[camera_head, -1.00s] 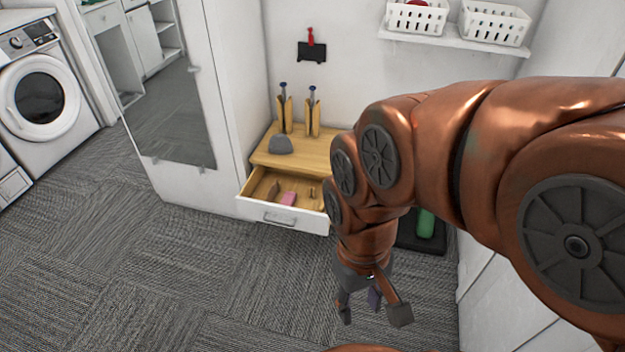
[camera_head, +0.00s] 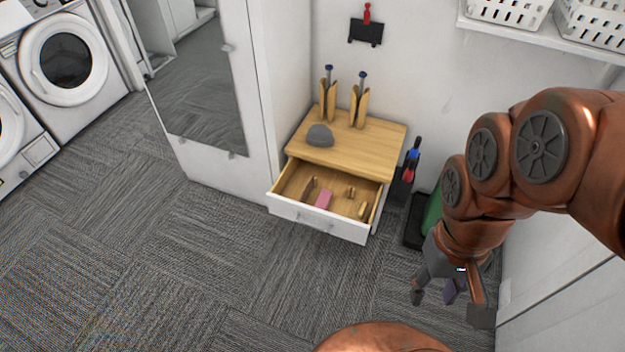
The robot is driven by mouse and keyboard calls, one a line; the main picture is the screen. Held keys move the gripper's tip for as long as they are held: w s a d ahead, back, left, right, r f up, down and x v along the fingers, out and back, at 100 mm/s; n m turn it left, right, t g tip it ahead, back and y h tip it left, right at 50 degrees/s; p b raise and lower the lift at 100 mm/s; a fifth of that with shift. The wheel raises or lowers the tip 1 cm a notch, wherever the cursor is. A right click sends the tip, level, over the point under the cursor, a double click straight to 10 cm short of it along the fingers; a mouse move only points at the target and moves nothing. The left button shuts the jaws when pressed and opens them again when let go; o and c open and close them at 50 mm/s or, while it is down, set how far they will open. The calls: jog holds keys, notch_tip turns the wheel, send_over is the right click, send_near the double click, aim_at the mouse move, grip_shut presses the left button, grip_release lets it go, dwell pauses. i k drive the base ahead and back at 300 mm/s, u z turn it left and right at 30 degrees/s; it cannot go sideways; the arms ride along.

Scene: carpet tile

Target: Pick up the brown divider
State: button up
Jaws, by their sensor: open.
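An open drawer (camera_head: 300,217) of a small wooden-topped cabinet holds several small items. A thin brown upright piece (camera_head: 309,188), which looks like the brown divider, stands in its left part. A pink block (camera_head: 324,200) lies just right of it. Two small tan wooden pieces (camera_head: 362,210) are in the right part. My gripper (camera_head: 448,296) hangs to the right of the drawer and in front of it, fingers pointing down, spread and empty. It is well apart from the drawer.
On the cabinet top (camera_head: 375,143) are a grey dome (camera_head: 320,136) and two tan wooden holders (camera_head: 359,106) with blue-topped items. A mirrored wardrobe (camera_head: 200,85) stands left. A green object (camera_head: 432,214) is right of the cabinet. The carpet (camera_head: 200,270) in front is clear.

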aim_at(307, 188)
jog(key=u, duration=0.5)
jog(key=i, duration=0.85)
jog(key=u, duration=0.75)
